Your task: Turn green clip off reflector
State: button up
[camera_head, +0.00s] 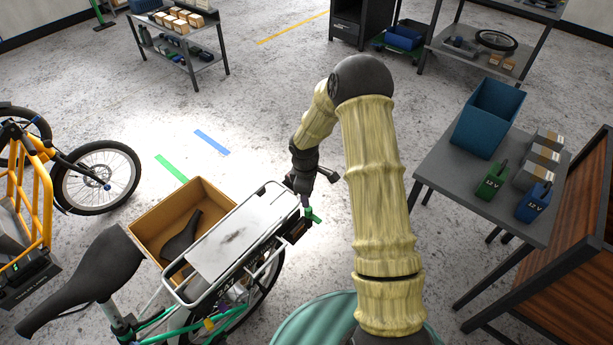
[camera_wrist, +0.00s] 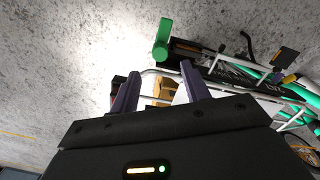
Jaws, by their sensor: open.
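The green clip (camera_head: 314,215) is at the rear end of the bike's white rack (camera_head: 235,238) in the head view. In the wrist view the green clip (camera_wrist: 162,40) stands beside a dark block (camera_wrist: 186,47) with some red on it, which may be the reflector. My gripper (camera_head: 306,200) is close to the clip in the head view. In the wrist view its two purple fingers (camera_wrist: 160,75) are apart, with the clip just beyond their tips and nothing visibly held. Whether a finger touches the clip I cannot tell.
A tan box (camera_head: 150,222) with a black saddle in it sits beside the rack. The bike's saddle (camera_head: 85,275) is at lower left. A grey table (camera_head: 440,175) with a blue bin (camera_head: 488,115) stands right of my arm. Open floor lies behind the rack.

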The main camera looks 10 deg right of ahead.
notch_tip(320, 180, up, 8)
jog(key=shift+a, duration=0.2)
dwell(0.4)
jog(key=s+r+m+t+p, duration=0.2)
jog(key=s+r+m+p, duration=0.4)
jog(key=s+r+m, duration=0.6)
jog(key=s+r, duration=0.7)
jog(key=s, duration=0.1)
jog(key=shift+s+m+t+y, duration=0.3)
jog(key=shift+s, duration=0.1)
